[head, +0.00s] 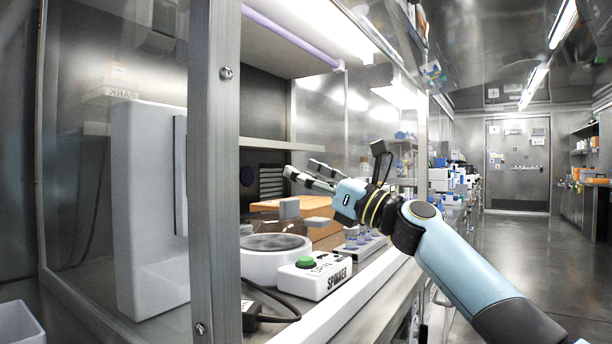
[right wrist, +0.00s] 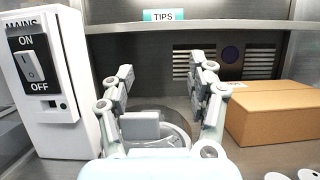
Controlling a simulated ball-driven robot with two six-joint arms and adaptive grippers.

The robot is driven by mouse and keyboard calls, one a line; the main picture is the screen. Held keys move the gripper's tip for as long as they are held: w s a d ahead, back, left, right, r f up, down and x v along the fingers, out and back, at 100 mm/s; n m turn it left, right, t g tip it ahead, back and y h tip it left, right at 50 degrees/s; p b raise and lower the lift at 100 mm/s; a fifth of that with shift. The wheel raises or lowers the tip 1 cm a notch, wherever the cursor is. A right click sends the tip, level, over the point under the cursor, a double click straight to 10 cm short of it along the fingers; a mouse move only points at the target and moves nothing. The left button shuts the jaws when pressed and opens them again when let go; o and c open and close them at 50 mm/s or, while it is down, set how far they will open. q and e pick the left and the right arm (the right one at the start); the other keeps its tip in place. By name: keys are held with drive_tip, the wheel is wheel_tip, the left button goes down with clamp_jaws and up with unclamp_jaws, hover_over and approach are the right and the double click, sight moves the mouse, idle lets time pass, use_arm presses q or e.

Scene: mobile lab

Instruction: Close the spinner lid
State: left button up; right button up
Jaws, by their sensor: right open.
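The spinner (head: 262,265) is a low white round unit with a dark round top, inside the glass-fronted cabinet. The plate also shows in the right wrist view (right wrist: 140,126). My right gripper (head: 300,168) is open and empty above and behind the spinner; its two spread fingers also show in the right wrist view (right wrist: 161,78). My left gripper is not in view.
A white control box (head: 320,279) with a green button, labelled SPINNER, stands in front of the spinner. A cardboard box (right wrist: 275,115) is to the right. A white ON/OFF switch box (right wrist: 45,85) stands left. A metal post (head: 213,170) and a shelf frame the cabinet.

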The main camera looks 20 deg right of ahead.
drive_tip(key=v, duration=1.2)
idle(0.5)
